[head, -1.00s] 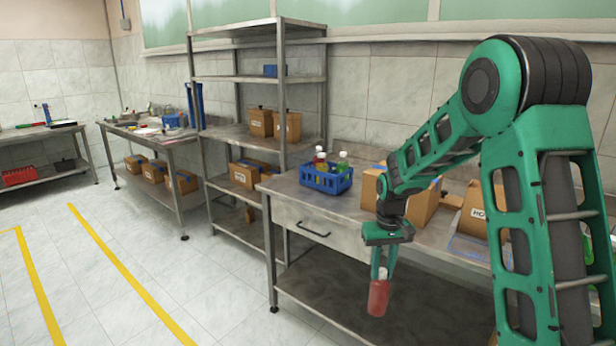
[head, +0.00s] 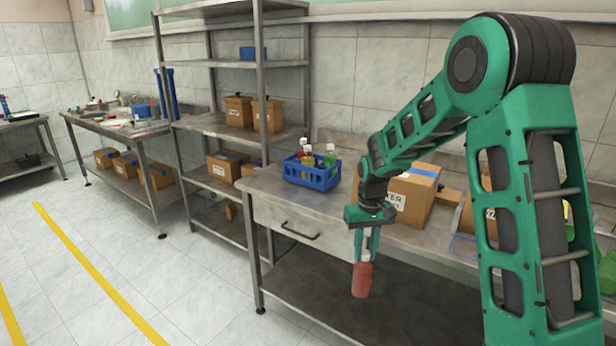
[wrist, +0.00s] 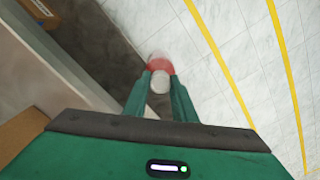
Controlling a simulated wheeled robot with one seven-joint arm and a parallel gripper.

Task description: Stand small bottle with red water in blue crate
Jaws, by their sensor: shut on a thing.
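My gripper (head: 366,244) is shut on a small bottle with red water (head: 362,278). The bottle hangs upright, slightly tilted, in front of the workbench and below its top. In the wrist view the bottle (wrist: 160,66) shows from above, its white cap (wrist: 160,82) between the fingers (wrist: 160,95). The blue crate (head: 311,176) stands on the left end of the bench top, to the left of and beyond my gripper. Several bottles stand in it, with red, white and green showing. Its inside floor is hidden.
The steel workbench (head: 262,189) has a drawer and a lower shelf. Cardboard boxes (head: 408,196) stand on the bench right of the crate, partly behind my arm. A steel rack (head: 216,125) stands left of the bench. The tiled floor in front is clear.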

